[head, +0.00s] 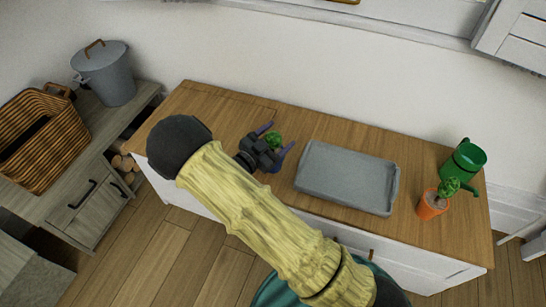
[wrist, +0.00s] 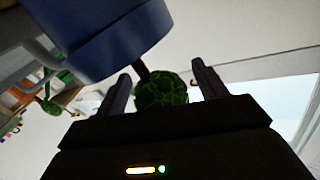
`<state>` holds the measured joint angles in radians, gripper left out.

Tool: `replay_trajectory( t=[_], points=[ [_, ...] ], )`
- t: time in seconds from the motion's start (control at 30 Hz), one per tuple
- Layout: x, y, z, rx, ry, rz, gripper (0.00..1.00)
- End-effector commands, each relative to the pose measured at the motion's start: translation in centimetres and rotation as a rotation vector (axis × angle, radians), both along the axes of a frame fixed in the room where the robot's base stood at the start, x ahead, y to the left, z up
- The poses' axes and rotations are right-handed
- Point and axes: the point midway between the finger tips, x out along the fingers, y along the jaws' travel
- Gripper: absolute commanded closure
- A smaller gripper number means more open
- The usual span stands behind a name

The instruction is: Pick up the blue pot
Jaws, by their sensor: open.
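The blue pot (wrist: 115,40) fills the upper left of the wrist view, with a dark stem and a round green plant (wrist: 165,90) below it in the picture. The pot is mostly hidden there by my gripper. My gripper is open, its two fingers also seen in the wrist view (wrist: 161,70). The leaves appear between the fingers and the pot lies beyond the fingertips. I cannot tell whether the fingers touch the plant.
A grey tray (head: 345,175) lies right of my gripper. Further right stand an orange pot (head: 431,206) with a plant and a green watering can (head: 462,164). A wicker basket (head: 45,150) and a lidded grey bin (head: 108,80) stand on the left unit. The cabinet's back left is clear.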

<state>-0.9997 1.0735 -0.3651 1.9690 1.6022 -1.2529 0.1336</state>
Motion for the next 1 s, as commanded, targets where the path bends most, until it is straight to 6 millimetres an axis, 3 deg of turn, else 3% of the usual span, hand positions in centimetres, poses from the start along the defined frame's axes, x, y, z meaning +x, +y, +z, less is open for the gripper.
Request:
replay_trajectory(
  t=[0.17,0.5,0.83,1.0],
  points=[
    [0.0,0.0,0.0,0.000,0.000,0.000,0.31],
    [0.0,0.0,0.0,0.000,0.000,0.000,0.98],
    [0.0,0.0,0.2,0.000,-0.001,0.000,1.00],
    [0.0,0.0,2.0,0.002,-0.003,0.000,1.00]
  ],
)
